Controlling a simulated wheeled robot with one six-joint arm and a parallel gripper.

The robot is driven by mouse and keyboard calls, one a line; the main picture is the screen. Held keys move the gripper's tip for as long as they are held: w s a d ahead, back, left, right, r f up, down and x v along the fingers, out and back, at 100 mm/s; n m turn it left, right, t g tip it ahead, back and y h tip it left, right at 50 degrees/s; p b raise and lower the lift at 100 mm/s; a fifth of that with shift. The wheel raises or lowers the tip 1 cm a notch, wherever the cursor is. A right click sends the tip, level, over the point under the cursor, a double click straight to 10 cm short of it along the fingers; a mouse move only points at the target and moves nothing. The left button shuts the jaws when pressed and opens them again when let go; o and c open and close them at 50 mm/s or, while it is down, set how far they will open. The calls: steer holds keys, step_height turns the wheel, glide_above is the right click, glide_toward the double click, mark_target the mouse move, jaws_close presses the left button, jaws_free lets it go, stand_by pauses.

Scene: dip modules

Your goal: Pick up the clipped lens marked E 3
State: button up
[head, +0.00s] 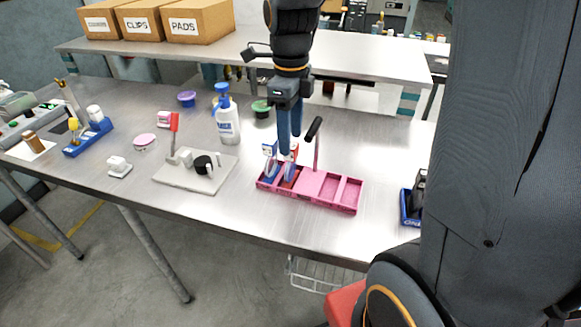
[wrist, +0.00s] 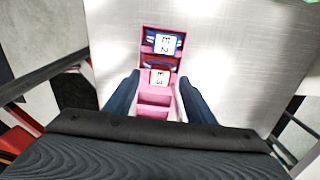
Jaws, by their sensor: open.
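The clipped lens marked E 3 (wrist: 158,78) stands in a compartment of the pink tray (wrist: 154,112), its white label with red edging facing up in the wrist view. In the head view the E 3 lens (head: 290,172) is partly hidden behind my fingers. A second lens marked E 2 (wrist: 166,44), with a blue clip, stands in the end compartment beside it and shows in the head view (head: 268,162). My gripper (head: 290,145) points down over the tray. Its blue fingers are apart and empty, one on each side of the tray in the wrist view (wrist: 160,92).
The tray (head: 333,190) has empty compartments at its right and an upright handle with a black grip (head: 314,128). A white-and-blue bottle (head: 227,122) stands behind it. A pale board (head: 195,178) with small items lies left. The table front is clear.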

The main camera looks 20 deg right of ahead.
mark_target(291, 164)
steer(key=shift+f+p, duration=0.5)
steer(key=shift+f, duration=1.4)
steer(key=shift+c, duration=0.3)
jaws_close()
